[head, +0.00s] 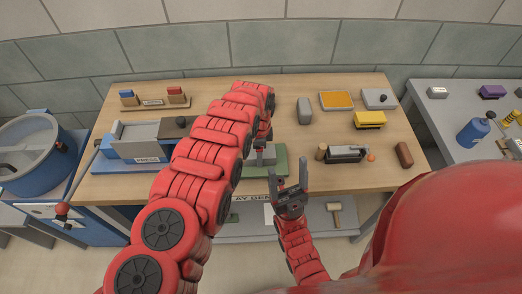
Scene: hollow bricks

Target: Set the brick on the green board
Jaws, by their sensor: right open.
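The green board (280,163) lies on the wooden table near its front edge, partly covered by my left arm. A grey block (266,156), likely the brick, shows on the board under the end of my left arm. My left gripper (262,142) points down just above this block; its fingers are small and partly hidden, so I cannot tell whether they hold it or are apart from it. My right gripper (289,186) is open and empty, in front of the table's front edge and just right of the board's near side.
On the wooden table (350,184) stand a grey rounded block (305,111), an orange tray (336,100), a yellow box (370,119), a dark grey device (347,154) and a brown block (404,155). A blue press (140,150) is left. A mallet (335,212) lies on the lower shelf.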

